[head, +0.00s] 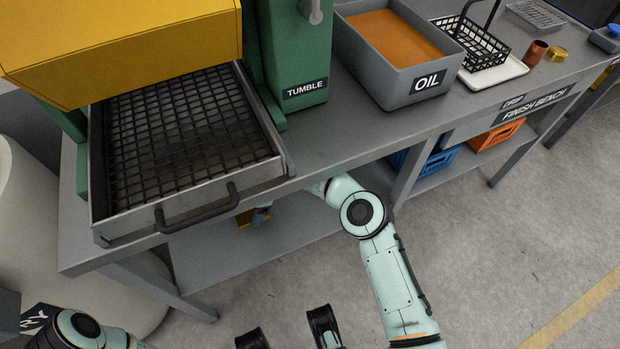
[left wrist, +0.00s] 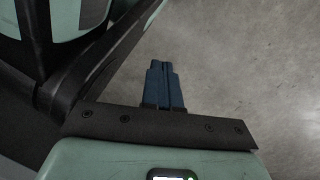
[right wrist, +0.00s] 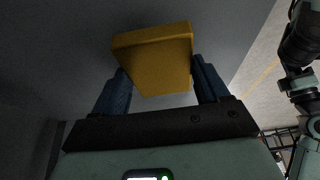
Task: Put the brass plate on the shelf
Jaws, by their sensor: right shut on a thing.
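The brass plate (right wrist: 158,60) is a thick yellow block between the blue fingers of my right gripper (right wrist: 160,85) in the right wrist view. My right gripper is shut on it. In the head view a bit of the brass plate (head: 245,218) and the right gripper (head: 262,216) show just below the bench's front edge, partly hidden by the bench and tray. The grey lower shelf (head: 215,258) lies under the bench there; I cannot tell whether the plate touches it. My left gripper (left wrist: 164,70) has its fingers together, empty, over bare floor in the left wrist view.
Above is the grey bench (head: 335,150) with a mesh tray (head: 225,200) whose handle sticks out in front. A green machine (head: 300,60) and an oil tub (head: 425,85) stand on it. Blue (head: 440,160) and orange (head: 497,135) crates sit on the shelf to the right.

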